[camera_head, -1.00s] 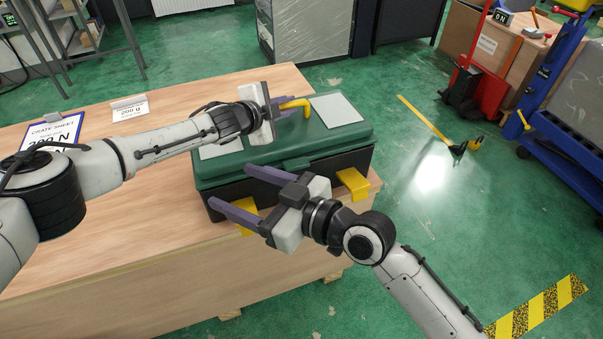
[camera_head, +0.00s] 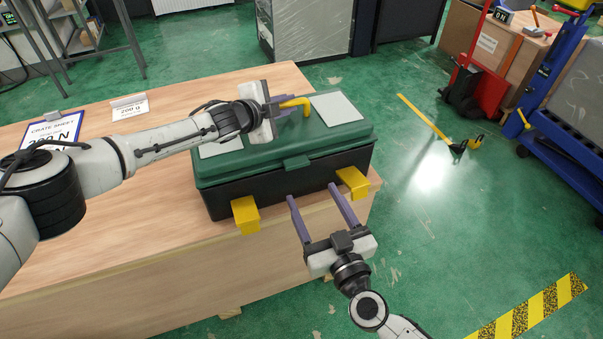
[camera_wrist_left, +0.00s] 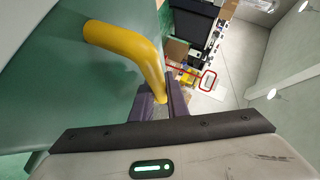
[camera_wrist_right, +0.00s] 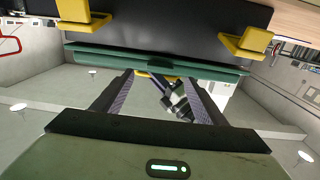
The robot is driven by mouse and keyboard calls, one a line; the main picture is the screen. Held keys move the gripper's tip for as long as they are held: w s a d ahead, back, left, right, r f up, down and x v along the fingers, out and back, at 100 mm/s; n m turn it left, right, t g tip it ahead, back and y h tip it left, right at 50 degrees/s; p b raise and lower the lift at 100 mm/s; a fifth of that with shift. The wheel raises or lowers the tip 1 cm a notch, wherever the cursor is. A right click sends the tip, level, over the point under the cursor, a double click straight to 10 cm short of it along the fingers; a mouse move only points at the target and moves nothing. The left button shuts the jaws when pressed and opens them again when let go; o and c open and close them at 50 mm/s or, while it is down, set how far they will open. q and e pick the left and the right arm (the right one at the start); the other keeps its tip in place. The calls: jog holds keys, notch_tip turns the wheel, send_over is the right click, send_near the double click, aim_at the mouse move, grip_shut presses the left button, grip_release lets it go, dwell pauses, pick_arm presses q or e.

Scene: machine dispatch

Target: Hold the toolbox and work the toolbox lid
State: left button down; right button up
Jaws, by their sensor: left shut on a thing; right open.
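The toolbox (camera_head: 290,184) has a dark body and a green lid (camera_head: 255,160) that looks closed. It stands on the wooden table near its front edge. A green latch tab (camera_head: 296,163) sits at the front middle of the lid. My left gripper (camera_head: 281,110) is shut on the yellow handle (camera_head: 297,103) on top of the lid; the handle also shows in the left wrist view (camera_wrist_left: 125,48). My right gripper (camera_head: 311,203) is open and empty in front of the toolbox, fingers pointing at its front. In the right wrist view the lid's green edge (camera_wrist_right: 155,60) lies beyond the fingers.
Yellow brackets (camera_head: 245,214) and (camera_head: 352,182) stand at the table's front edge against the toolbox.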

aim_at(298, 167)
jog(key=x, duration=0.8)
jog(key=shift+a, duration=0.1)
